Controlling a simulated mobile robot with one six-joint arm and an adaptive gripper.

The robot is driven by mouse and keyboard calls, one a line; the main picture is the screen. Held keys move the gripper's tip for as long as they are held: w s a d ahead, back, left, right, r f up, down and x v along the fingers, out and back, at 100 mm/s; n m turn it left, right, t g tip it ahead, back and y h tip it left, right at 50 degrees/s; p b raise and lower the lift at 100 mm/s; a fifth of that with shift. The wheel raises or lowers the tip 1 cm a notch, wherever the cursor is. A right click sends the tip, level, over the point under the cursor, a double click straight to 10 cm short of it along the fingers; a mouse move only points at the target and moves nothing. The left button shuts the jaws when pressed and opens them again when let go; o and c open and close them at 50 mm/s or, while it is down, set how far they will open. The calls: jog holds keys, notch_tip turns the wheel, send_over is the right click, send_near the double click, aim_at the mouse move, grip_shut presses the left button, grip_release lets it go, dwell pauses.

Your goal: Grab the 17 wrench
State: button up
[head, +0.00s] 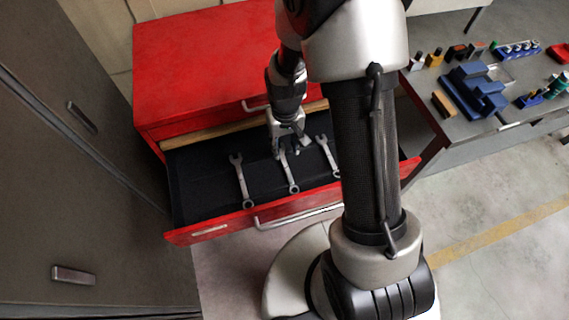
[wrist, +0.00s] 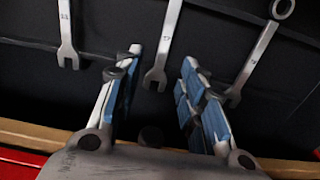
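Three grey wrenches lie in a row in the open drawer. The middle one, the 17 wrench (head: 293,180), seems to bear the number 17 in the wrist view (wrist: 164,50); the print is small. My gripper (head: 290,150) is over this wrench's open-jaw end, near the back of the drawer. In the wrist view my gripper (wrist: 162,60) is open, with one blue-padded finger on each side of the wrench and gaps between. I cannot tell its exact height above the wrench.
Other wrenches lie on either side, one at left (head: 241,181) and one at right (head: 328,154). The red drawer's front (head: 210,231) and wooden back rim (wrist: 290,168) bound the space. A grey workbench (head: 430,100) with blue parts stands at right. Tall grey cabinets (head: 75,190) stand at left.

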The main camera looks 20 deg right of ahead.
aim_at(285, 162)
jog(key=f, duration=0.1)
jog(key=f+b, duration=0.1)
jog(key=f, duration=0.1)
jog(key=f+b, duration=0.1)
jog(key=f, duration=0.1)
jog(key=shift+s+a+f, duration=0.15)
jog(key=shift+s+a, duration=0.05)
jog(key=shift+s, duration=0.2)
jog(key=shift+w+f, duration=0.1)
jog(key=shift+f, duration=0.35)
jog(key=shift+f+b, duration=0.2)
jog(key=shift+b, duration=0.2)
jog(key=shift+c, duration=0.4)
grip_shut()
